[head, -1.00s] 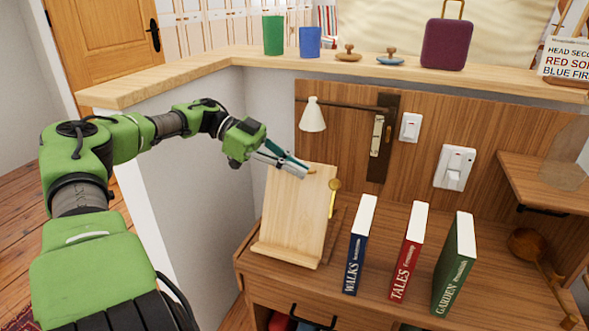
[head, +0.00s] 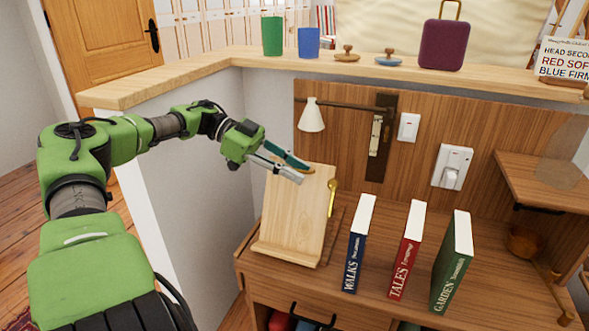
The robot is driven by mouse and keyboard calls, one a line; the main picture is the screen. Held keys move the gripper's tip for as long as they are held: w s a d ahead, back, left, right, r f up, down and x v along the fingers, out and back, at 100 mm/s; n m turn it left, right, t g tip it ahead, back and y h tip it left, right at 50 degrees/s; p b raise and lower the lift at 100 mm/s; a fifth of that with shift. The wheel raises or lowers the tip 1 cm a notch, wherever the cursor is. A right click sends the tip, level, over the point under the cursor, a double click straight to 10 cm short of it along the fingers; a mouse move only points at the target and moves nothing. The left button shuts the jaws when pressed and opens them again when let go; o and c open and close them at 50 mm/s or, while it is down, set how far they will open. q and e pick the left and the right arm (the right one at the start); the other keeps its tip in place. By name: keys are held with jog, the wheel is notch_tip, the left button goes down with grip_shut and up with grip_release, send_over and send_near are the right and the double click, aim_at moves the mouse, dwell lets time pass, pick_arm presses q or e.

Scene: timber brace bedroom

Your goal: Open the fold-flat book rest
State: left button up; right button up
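The wooden book rest (head: 292,220) stands on the left of the cabinet top with its panel raised and leaning back, a ledge along its front. A brass-coloured piece (head: 332,193) shows at its right edge. My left gripper (head: 302,172) is at the panel's top edge, its fingers spread apart with a gap between them. I cannot tell whether a finger touches the panel. My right gripper is not in view.
Blue (head: 359,244), red (head: 407,250) and green (head: 453,262) books stand upright right of the rest. A lamp (head: 312,116) and switches (head: 452,167) are on the wooden back panel. A shelf (head: 550,180) juts out at right. A ledge (head: 160,83) runs behind.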

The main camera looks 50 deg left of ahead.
pick_arm(q)
jog(key=shift+r, duration=0.15)
notch_tip(320, 180, up, 10)
dwell(0.3)
jog(key=shift+f, duration=0.2)
dwell(0.3)
